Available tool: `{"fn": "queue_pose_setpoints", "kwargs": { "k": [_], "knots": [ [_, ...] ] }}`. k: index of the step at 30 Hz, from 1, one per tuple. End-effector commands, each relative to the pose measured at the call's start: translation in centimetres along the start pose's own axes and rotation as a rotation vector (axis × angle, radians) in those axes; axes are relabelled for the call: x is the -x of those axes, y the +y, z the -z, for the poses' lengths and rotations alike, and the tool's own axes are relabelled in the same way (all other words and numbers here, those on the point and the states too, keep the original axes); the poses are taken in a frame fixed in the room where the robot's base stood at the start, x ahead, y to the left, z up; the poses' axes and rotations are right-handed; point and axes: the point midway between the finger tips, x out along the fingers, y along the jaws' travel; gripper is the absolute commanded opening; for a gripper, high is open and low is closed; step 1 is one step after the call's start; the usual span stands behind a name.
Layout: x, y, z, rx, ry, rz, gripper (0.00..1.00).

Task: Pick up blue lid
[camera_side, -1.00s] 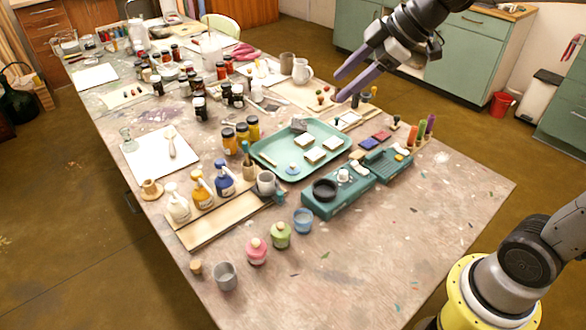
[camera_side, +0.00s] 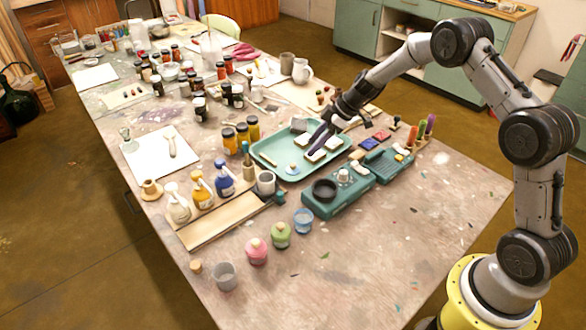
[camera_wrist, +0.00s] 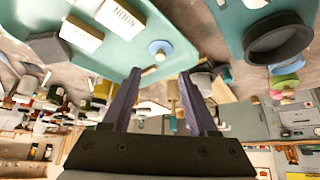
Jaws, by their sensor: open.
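The blue lid (camera_side: 292,169) is a small pale blue disc with a lighter knob. It lies in the front part of the green tray (camera_side: 265,160). My gripper (camera_side: 314,148) is above the tray, up and right of the lid in the side view, apart from it. In the wrist view the lid (camera_wrist: 160,46) shows just beyond the fingertips, between their lines. The jaws of my gripper (camera_wrist: 159,74) are open and empty. A blue jar (camera_side: 303,222) without a lid stands on the table in front.
Pale blocks (camera_side: 334,143) and a grey piece (camera_side: 299,125) share the tray. A green device with a black ring (camera_side: 325,189) stands close to its front right. Pink (camera_side: 257,252) and green (camera_side: 281,236) lidded jars stand in front. The table's front right is mostly clear.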

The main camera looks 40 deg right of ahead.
Motion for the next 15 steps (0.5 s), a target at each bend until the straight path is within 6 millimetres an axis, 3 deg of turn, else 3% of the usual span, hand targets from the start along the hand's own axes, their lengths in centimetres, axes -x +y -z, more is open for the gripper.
{"fn": "queue_pose_setpoints", "kwargs": {
  "k": [4, 15],
  "knots": [
    [-2.6, 0.0, 0.0, 0.001, -0.001, 0.001, 0.59],
    [-5.8, -0.1, -0.1, 0.001, 0.000, 0.001, 0.59]
  ]
}}
